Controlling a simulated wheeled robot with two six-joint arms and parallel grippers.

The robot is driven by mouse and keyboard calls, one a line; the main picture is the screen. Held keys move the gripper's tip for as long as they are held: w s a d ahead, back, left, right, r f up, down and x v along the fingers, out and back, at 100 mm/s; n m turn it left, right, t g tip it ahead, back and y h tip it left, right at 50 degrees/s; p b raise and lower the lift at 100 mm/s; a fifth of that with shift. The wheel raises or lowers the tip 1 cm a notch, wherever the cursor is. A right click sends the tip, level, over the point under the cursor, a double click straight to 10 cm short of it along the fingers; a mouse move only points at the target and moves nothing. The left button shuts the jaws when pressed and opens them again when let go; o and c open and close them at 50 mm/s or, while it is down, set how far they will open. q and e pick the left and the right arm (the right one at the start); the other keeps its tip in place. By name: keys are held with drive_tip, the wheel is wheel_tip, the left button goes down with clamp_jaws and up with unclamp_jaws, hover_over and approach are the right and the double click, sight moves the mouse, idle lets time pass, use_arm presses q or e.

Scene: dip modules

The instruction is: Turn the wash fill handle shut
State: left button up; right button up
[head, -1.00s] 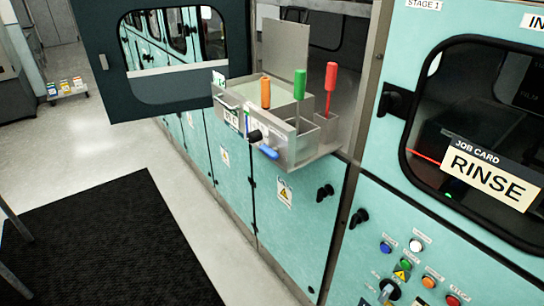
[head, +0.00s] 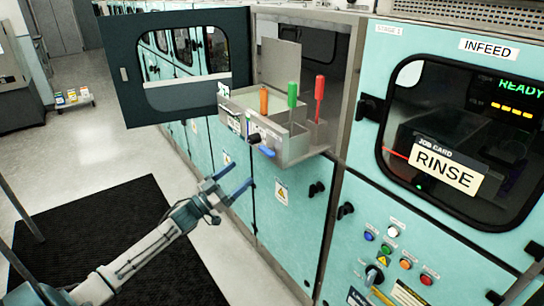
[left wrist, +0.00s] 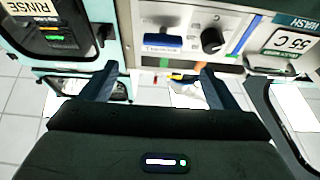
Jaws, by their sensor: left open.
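A blue handle (head: 267,152) sits low on the front of the open steel tank unit, beside a black knob (head: 253,138). In the left wrist view the blue handle (left wrist: 163,43) lies crosswise above a small label too blurred to read, with the black knob (left wrist: 212,40) to its right. My left gripper (head: 234,178) is open and empty, in front of and below the unit, apart from the handle. Its two fingers (left wrist: 157,72) show spread in the left wrist view. My right gripper is not in view.
The open dark door (head: 180,100) stands left of the unit. Orange (head: 263,100), green (head: 293,90) and red (head: 319,90) handles stand upright in the unit. A control panel with several buttons (head: 405,264) is at the right. The floor in front is free, with a black mat (head: 100,240).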

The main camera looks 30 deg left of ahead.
sight(264, 153)
use_arm(q)
drive_tip(key=p+x, duration=0.4)
drive_tip(key=x, duration=0.5)
drive_tip(key=shift+w+a+r, duration=0.1)
drive_tip(key=shift+w+a, duration=0.05)
drive_tip(key=shift+w, duration=0.05)
drive_tip(key=shift+w+d+p, duration=0.25)
drive_tip(key=shift+w+p, duration=0.15)
drive_tip(key=shift+w, duration=0.25)
drive_tip(key=c, duration=1)
